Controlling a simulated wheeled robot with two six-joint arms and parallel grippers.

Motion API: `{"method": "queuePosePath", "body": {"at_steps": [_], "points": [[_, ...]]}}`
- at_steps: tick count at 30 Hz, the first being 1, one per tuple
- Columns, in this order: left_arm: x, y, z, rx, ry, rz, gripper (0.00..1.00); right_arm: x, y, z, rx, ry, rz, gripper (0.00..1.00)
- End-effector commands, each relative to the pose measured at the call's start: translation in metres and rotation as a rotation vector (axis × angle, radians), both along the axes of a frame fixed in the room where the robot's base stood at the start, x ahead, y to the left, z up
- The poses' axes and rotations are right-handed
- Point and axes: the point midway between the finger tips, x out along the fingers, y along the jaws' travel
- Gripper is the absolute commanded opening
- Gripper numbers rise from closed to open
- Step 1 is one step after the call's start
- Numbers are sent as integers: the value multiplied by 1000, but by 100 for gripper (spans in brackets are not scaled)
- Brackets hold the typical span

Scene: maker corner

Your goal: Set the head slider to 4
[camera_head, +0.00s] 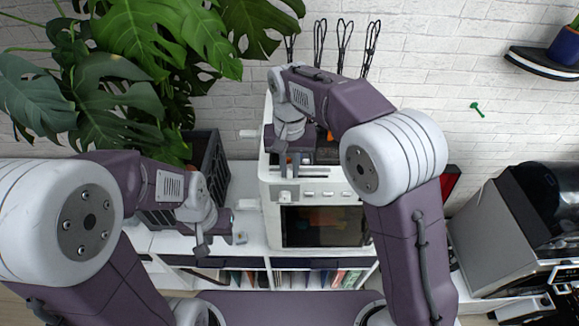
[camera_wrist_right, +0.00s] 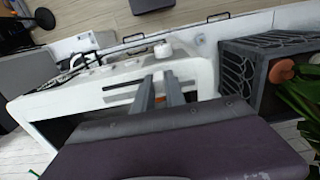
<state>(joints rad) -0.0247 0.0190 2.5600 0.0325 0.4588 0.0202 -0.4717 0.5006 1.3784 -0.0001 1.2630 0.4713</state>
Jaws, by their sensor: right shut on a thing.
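A white machine (camera_head: 266,190) stands on the counter with a dark front window and a row of small controls along its upper front. My right gripper (camera_head: 289,172) is over its top front edge. In the right wrist view the two grey fingers (camera_wrist_right: 158,80) reach onto the white panel with slots (camera_wrist_right: 118,96) and are shut on a small part between them, which I take to be the head slider; it is mostly hidden. Scale marks are too small to read. A white round knob (camera_wrist_right: 163,50) is just beyond the fingertips. My left gripper (camera_head: 203,249) hangs in front of the counter, left of the machine, apart from it.
A dark planter (camera_head: 212,165) with a large-leaved plant stands left of the machine. A grey and black appliance (camera_head: 495,240) is at the right. Books (camera_head: 340,278) fill the shelf below.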

Motion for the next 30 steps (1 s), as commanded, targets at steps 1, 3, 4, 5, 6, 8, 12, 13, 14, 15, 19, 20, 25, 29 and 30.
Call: {"method": "queuePosePath", "body": {"at_steps": [1, 3, 4, 5, 6, 8, 12, 13, 14, 15, 19, 20, 25, 29, 30], "points": [[0, 0, 0, 0, 0, 0, 36, 0, 0, 1, 1, -1, 0, 0], [0, 0, 0, 0, 0, 0, 36, 0, 0, 1, 1, -1, 0, 0], [0, 0, 0, 0, 0, 0, 36, 0, 0, 1, 1, -1, 0, 0], [0, 0, 0, 0, 0, 0, 36, 0, 0, 1, 1, -1, 0, 0], [0, 0, 0, 0, 0, 0, 36, 0, 0, 1, 1, -1, 0, 0], [0, 0, 0, 0, 0, 0, 36, 0, 0, 1, 1, -1, 0, 0], [0, 0, 0, 0, 0, 0, 36, 0, 0, 1, 1, -2, 0, 0], [0, 0, 0, 0, 0, 0, 36, 0, 0, 1, 1, -2, 0, 0], [0, 0, 0, 0, 0, 0, 36, 0, 0, 1, 1, -2, 0, 0], [0, 0, 0, 0, 0, 0, 36, 0, 0, 1, 1, -2, 0, 0], [0, 0, 0, 0, 0, 0, 36, 0, 0, 1, 1, -2, 0, 0], [0, 0, 0, 0, 0, 0, 36, 1, 0, 1, 1, -2, 0, 0], [0, 0, -1, 0, 0, 0, 36, 1, -4, 1, 2, -3, -2, 0], [0, 0, -7, 0, 0, 0, 36, 2, -29, 0, 2, -5, -6, 0], [0, 0, -9, 0, 0, 0, 36, 2, -39, 0, 2, -6, -6, 0]]}}
